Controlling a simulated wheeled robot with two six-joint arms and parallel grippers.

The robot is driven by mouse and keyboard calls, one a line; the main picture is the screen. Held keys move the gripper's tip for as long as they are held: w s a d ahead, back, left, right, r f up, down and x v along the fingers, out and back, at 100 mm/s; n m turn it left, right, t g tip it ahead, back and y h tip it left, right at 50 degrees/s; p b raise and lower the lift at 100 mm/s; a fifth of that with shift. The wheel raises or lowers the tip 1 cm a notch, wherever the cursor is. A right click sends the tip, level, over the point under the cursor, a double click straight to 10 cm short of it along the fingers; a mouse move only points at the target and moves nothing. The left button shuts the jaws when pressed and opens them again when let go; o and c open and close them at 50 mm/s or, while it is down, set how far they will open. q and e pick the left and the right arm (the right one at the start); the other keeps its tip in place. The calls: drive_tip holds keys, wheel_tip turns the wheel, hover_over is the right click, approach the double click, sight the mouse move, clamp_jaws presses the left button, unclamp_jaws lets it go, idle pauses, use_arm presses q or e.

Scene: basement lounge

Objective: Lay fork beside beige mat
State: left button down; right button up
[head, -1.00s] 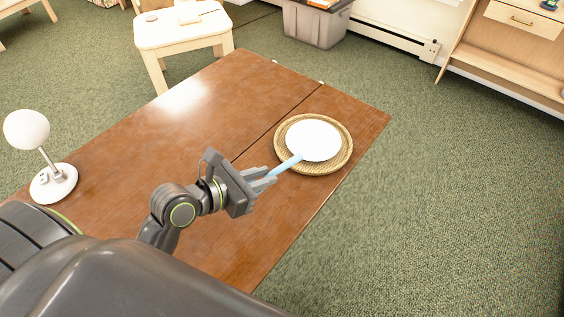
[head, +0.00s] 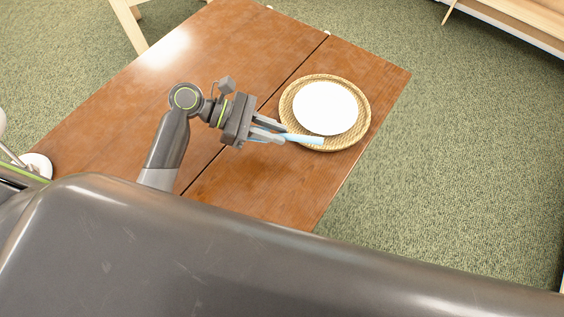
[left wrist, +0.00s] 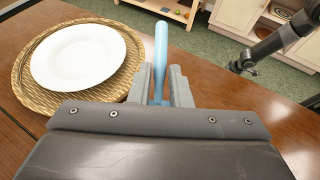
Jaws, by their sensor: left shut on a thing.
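A light blue fork (head: 308,139) is held in my left gripper (head: 282,132), which is shut on it; its tines are not clearly visible. In the head view the fork overlaps the lower edge of the round woven beige mat (head: 284,108). In the left wrist view the fork (left wrist: 161,45) points away between the fingers (left wrist: 161,82), just right of the mat (left wrist: 25,75). A white plate (head: 325,107) rests on the mat. I cannot tell the fork's height above the table. In the left wrist view my right gripper (left wrist: 240,66) shows small at upper right.
The brown wooden table (head: 215,60) has free room left of the mat and below it, with its right edge close to the mat. A white lamp base (head: 37,165) stands at the far left. Green carpet (head: 465,150) surrounds the table.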

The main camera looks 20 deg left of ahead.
use_arm(q)
drive_tip(key=m+g, duration=0.2)
drive_tip(key=d+m+g, duration=0.1)
drive_tip(key=shift+s+r+g+b, duration=0.25)
drive_tip(key=shift+r+g+b, duration=0.05)
drive_tip(key=shift+r+b, duration=0.1)
drive_tip(key=m+g, duration=0.2)
drive_tip(key=b, duration=0.2)
hover_over(276, 159)
drive_tip(key=shift+y, duration=0.4)
wheel_tip(276, 159, down, 5)
drive_tip(key=shift+f, duration=0.6)
wheel_tip(276, 159, down, 3)
drive_tip(key=shift+b, duration=0.35)
use_arm(e)
drive_tip(key=f, duration=0.3)
drive_tip(key=shift+d+f, duration=0.3)
drive_tip(key=shift+f, duration=0.1)
